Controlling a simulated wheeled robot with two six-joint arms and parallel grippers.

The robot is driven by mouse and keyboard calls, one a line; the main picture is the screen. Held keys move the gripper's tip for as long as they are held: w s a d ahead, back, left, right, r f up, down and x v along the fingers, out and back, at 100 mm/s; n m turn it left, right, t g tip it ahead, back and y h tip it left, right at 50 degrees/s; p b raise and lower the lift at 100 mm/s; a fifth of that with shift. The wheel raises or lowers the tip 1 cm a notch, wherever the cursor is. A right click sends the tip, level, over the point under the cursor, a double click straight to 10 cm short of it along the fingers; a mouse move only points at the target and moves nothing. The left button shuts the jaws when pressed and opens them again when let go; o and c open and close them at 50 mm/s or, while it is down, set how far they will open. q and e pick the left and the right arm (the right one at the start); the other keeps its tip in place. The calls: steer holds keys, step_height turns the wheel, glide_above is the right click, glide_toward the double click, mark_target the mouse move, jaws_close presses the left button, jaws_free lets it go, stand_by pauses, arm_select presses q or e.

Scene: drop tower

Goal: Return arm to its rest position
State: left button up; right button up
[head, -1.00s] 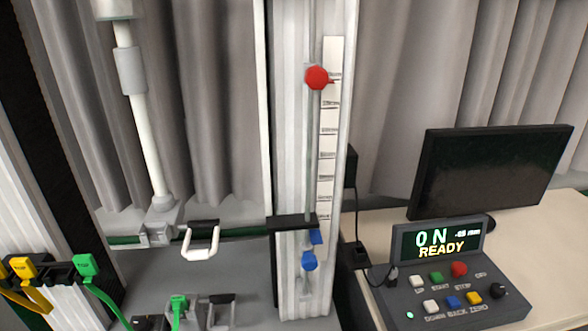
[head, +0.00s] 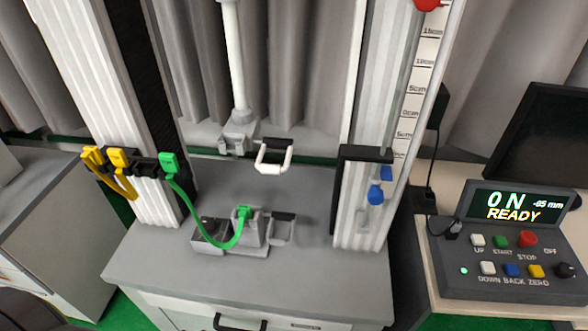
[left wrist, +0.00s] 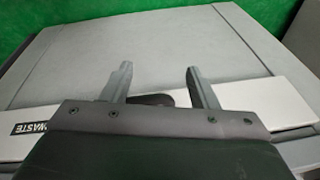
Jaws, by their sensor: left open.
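My left gripper (left wrist: 158,80) shows in the left wrist view with its two grey fingers spread apart and nothing between them. Beyond the fingers are a flat grey panel and a white strip lettered "WASTE". A green cable (head: 195,213) runs from the left rail down to a grey fixture (head: 249,235) on the tower base.
The control box (head: 516,240) at right reads "0 N", "-85 mm" and "READY". A dark monitor (head: 545,150) stands behind it. Yellow connectors (head: 117,158) hang on the left rail. The front of the grey base (head: 290,285) is clear. A white label strip (left wrist: 75,121) crosses the wrist view.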

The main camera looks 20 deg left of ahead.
arm_select(q)
steer(key=s+d+f+g, duration=0.1)
steer(key=s+f, duration=1.5)
steer(key=f, duration=0.2)
steer(key=shift+d, duration=0.2)
steer(key=shift+f, duration=0.1)
steer(key=shift+c, duration=0.4)
